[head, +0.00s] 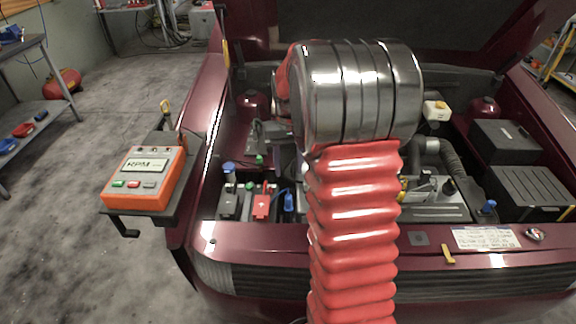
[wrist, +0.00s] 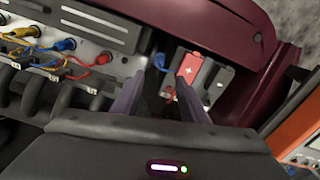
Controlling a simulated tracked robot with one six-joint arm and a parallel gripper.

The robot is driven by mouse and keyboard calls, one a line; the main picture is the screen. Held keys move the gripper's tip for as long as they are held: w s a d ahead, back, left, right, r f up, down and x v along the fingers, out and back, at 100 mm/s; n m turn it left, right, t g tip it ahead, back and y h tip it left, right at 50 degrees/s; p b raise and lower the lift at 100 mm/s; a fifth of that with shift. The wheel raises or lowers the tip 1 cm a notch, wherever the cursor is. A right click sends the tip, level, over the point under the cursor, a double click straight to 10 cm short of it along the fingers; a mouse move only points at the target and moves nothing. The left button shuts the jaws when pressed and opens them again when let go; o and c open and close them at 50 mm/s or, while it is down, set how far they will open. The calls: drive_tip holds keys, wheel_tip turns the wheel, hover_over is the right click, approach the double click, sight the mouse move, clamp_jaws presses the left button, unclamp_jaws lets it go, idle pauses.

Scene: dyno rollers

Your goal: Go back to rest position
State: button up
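My gripper (wrist: 160,80) shows in the wrist view with its two dark fingers apart. I see nothing held between them. They point over the engine bay towards a battery with a red cover (wrist: 191,68) and a blue connector (wrist: 160,62), which look just beyond the tips. A red cable shows in the gap between the fingers. In the head view my red ribbed arm and its metal joint rise in front of the engine bay. They hide my gripper there.
The open car's front edge (head: 440,262) and raised hood (head: 400,22) surround the engine bay. An orange RPM meter (head: 143,177) sits on a bracketed shelf at the left. Black boxes (head: 528,190) stand at the bay's right. The floor (head: 70,220) at left is clear.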

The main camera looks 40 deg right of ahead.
idle(0.4)
drive_tip(key=s+a+r+n+t, duration=0.2)
drive_tip(key=s+a+r, duration=0.4)
drive_tip(key=s+a, duration=0.4)
drive_tip(key=s+a+r+n+t, duration=0.2)
drive_tip(key=s+a+r, duration=0.4)
drive_tip(key=s+a, duration=0.4)
drive_tip(key=shift+s+a+n+t, duration=0.15)
drive_tip(key=shift+a+n+t, duration=0.45)
drive_tip(key=shift+a, duration=1.55)
